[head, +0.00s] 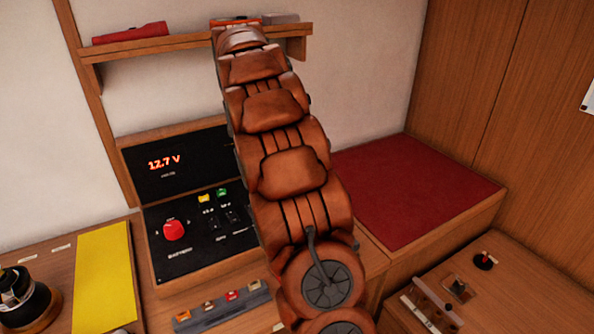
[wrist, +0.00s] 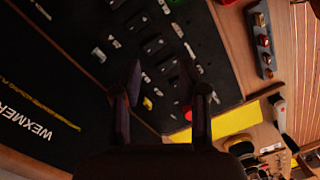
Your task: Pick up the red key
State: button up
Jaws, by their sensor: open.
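The red key (head: 173,230) appears as a red knob-like piece standing on the sloped black switch panel (head: 190,262), left of its yellow and green pieces. In the wrist view the red key (wrist: 187,114) shows only in part, beside and partly behind the right finger. My gripper (wrist: 160,78) is open and empty over the panel, its two fingers apart. I cannot tell how far above the panel it is. In the head view my arm hides the gripper and the panel's right part.
A rack of small coloured pieces (head: 221,306) lies in front of the panel. A yellow mat (head: 103,280) is on the left. A shelf (head: 150,48) with a red torch-like object (head: 130,34) hangs above. A red cushion (head: 410,195) lies right.

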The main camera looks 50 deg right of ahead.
jog(key=w+d+f+n, duration=0.1)
jog(key=d+n, duration=0.1)
jog(key=d, duration=0.4)
jog(key=w+d+f+n+p, duration=0.1)
jog(key=d+f+n, duration=0.1)
jog(key=d, duration=0.5)
jog(key=w+d+f+n+t+p, duration=0.1)
jog(key=d+f+n, duration=0.1)
jog(key=d, duration=0.5)
jog(key=shift+w+f, duration=0.1)
jog(key=shift+f, duration=1.2)
jog(key=shift+a+f+p, duration=0.15)
jog(key=shift+f+p, duration=0.1)
jog(key=shift+f, duration=1.1)
jog(key=shift+a+f+p, duration=0.1)
jog(key=shift+f+p, duration=0.15)
jog(key=shift+f, duration=1.1)
jog(key=shift+c, duration=0.4)
grip_shut()
